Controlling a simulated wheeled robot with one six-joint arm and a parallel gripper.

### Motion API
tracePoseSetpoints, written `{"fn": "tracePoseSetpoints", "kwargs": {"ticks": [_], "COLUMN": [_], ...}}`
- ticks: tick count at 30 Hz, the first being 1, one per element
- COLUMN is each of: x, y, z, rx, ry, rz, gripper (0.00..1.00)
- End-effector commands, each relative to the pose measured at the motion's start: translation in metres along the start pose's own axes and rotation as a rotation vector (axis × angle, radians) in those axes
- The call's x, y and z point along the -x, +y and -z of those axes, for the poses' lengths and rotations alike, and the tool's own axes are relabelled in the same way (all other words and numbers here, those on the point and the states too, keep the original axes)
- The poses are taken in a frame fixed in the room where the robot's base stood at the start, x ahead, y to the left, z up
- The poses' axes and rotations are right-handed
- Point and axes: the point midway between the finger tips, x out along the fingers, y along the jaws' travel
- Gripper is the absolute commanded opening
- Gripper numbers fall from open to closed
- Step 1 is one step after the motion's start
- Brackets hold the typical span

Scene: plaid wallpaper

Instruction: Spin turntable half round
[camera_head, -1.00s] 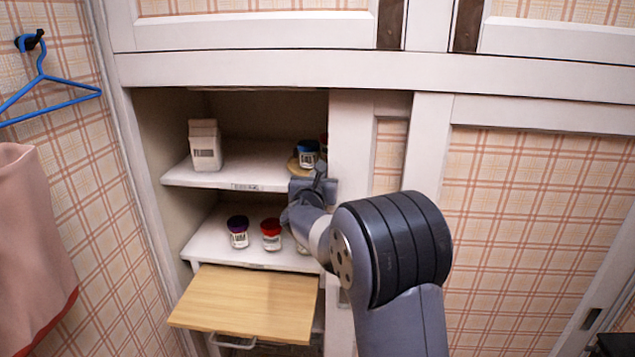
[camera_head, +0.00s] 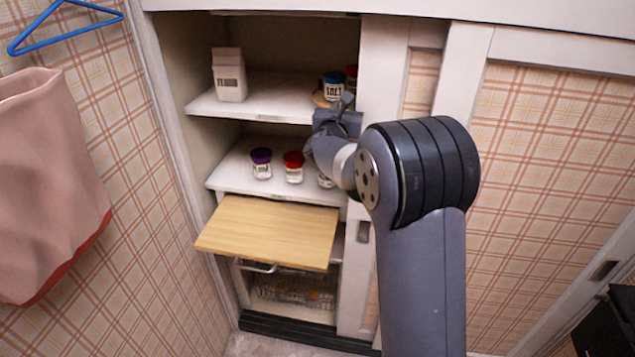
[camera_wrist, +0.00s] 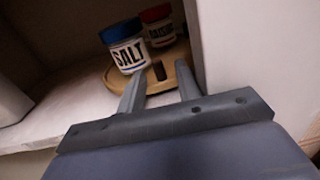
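The turntable is a round wooden disc (camera_wrist: 118,82) on the upper shelf, and its edge also shows in the head view (camera_head: 321,100). A salt jar with a blue lid (camera_wrist: 127,53) and a red-lidded jar (camera_wrist: 160,30) stand on it. A small dark peg (camera_wrist: 159,71) stands up near its front edge. My gripper (camera_wrist: 160,70) is at the front of the disc, its two fingers apart with the peg showing between or just beyond their tips. I cannot tell whether a finger touches the peg or disc. In the head view my gripper (camera_head: 345,103) partly hides the turntable.
A white sliding door (camera_head: 380,80) closes off the cupboard just right of the turntable. A white carton (camera_head: 229,75) stands at the shelf's left. Several jars, including a purple-lidded one (camera_head: 262,163), stand on the shelf below. A wooden board (camera_head: 268,232) sticks out under them.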

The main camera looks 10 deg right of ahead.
Motion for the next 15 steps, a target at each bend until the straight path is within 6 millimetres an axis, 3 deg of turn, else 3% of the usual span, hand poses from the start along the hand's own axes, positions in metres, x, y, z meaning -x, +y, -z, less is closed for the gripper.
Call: {"fn": "tracePoseSetpoints", "kwargs": {"ticks": [15], "x": [-0.001], "y": [0.012], "z": [-0.006], "rx": [-0.002], "ry": [0.004], "rz": [0.091], "gripper": [0.33]}}
